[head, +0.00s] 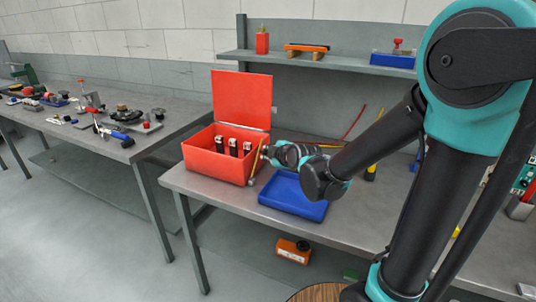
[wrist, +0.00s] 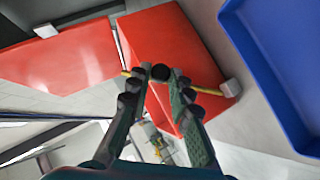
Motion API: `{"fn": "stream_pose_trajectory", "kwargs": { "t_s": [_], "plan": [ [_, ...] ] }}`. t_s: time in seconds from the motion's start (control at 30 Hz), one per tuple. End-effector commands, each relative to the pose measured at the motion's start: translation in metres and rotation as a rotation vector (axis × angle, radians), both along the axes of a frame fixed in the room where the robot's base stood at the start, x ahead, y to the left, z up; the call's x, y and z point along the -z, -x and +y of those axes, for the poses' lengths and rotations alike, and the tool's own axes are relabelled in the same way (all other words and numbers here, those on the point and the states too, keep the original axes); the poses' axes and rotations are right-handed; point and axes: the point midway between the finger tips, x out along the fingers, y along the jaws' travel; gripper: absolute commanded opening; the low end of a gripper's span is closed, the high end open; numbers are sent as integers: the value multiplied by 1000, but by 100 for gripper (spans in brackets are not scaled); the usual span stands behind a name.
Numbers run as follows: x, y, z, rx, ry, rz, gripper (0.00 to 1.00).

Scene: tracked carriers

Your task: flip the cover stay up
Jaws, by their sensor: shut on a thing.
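A red box (head: 207,167) stands on the bench with its red cover (head: 242,98) raised at the back. In the wrist view, the box (wrist: 172,35) and its cover (wrist: 75,52) also show. The cover stay, a thin yellow rod (head: 257,157), lies along the outside of the box's right wall. In the wrist view, the stay (wrist: 208,91) ends at a pale block (wrist: 231,88). My gripper (head: 266,152) is beside that wall. In the wrist view, my gripper (wrist: 160,73) is shut on the stay, with its fingertips hiding part of the rod.
Several dark, white-topped items (head: 233,147) stand in the box. A blue tray (head: 291,204) lies close to its right, under my arm. A shelf (head: 318,63) with small objects is behind. A second bench (head: 75,145) with tools stands at the left.

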Motion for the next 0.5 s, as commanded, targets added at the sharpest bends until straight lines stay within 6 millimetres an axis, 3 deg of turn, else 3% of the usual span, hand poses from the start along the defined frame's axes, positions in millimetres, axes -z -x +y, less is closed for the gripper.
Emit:
{"fn": "stream_pose_trajectory", "kwargs": {
  "t_s": [0.27,0.3,0.43,0.5],
  "plan": [
    [0,0,0,-1,-1,0,0],
    [0,1,0,-1,-1,0,22],
    [0,0,0,-1,-1,0,38],
    [0,0,0,-1,-1,0,41]
  ]
}}
